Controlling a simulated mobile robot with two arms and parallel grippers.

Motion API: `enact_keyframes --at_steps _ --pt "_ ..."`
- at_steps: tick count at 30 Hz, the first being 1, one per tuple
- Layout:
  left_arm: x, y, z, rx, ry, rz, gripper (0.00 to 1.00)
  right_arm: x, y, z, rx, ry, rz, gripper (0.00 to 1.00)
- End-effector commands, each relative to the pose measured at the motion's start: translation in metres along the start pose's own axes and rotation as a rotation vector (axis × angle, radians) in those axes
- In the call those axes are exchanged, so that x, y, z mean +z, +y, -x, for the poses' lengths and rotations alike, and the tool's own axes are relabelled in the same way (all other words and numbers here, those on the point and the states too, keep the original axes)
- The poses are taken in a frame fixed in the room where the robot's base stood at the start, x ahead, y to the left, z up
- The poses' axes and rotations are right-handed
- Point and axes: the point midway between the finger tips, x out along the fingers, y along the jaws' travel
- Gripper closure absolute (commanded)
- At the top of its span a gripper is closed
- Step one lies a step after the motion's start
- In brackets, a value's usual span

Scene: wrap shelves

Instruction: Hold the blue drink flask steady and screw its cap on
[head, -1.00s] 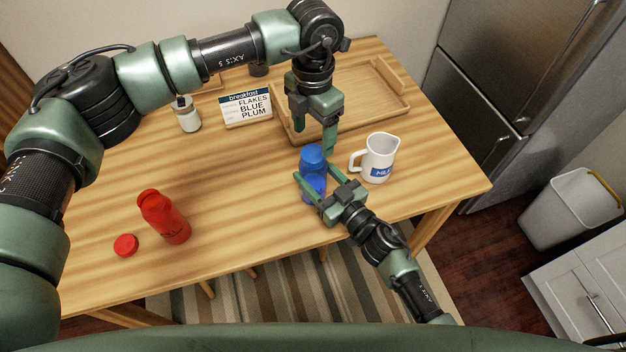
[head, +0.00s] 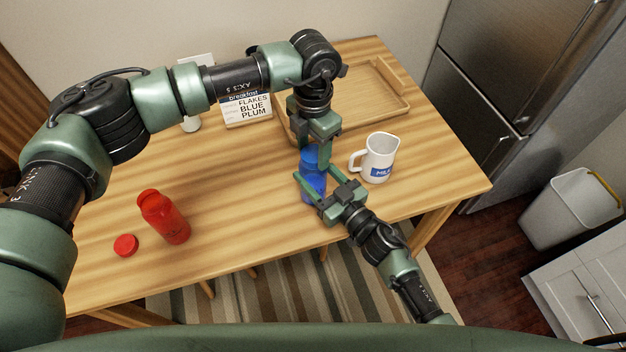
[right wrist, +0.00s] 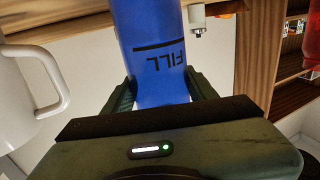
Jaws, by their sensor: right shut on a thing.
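The blue flask (head: 312,188) stands upright on the table, its blue cap (head: 310,157) at its top end. My right gripper (head: 318,188) is shut on the flask's body. In the right wrist view the flask (right wrist: 152,50) sits between my right fingers (right wrist: 160,92), with a dark line and the word FILL on it. My left gripper (head: 314,148) points down from above, its fingers at the cap and partly hiding it. I cannot tell if they are closed on the cap. The cap's seating is too small to judge.
A white milk jug (head: 378,158) stands close right of the flask. A red flask (head: 163,217) and a loose red cap (head: 126,245) are at the left. A breakfast sign (head: 247,108) and a wooden tray (head: 393,88) are behind. The table's middle left is clear.

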Motion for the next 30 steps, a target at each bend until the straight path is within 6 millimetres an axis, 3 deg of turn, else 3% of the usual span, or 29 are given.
enact_keyframes --at_steps 4,5,7,20,30 --pt "0.0 0.0 0.0 0.0 -0.001 0.0 0.97 0.0 0.0 0.0 0.0 0.0 0.0 1.0" --pt "0.0 0.0 0.0 0.0 -0.001 0.0 0.4 0.0 0.0 0.0 0.0 0.0 0.0 1.0" --pt "0.0 0.0 0.001 0.0 -0.001 0.0 0.23 0.0 0.0 0.0 0.0 0.0 0.0 1.0" --pt "0.001 0.0 0.009 0.0 -0.003 0.0 0.23 0.0 0.0 0.0 0.0 0.0 0.0 1.0" --pt "0.001 0.001 0.076 0.003 -0.004 0.0 0.23 0.0 0.0 0.0 0.0 0.0 0.0 1.0"
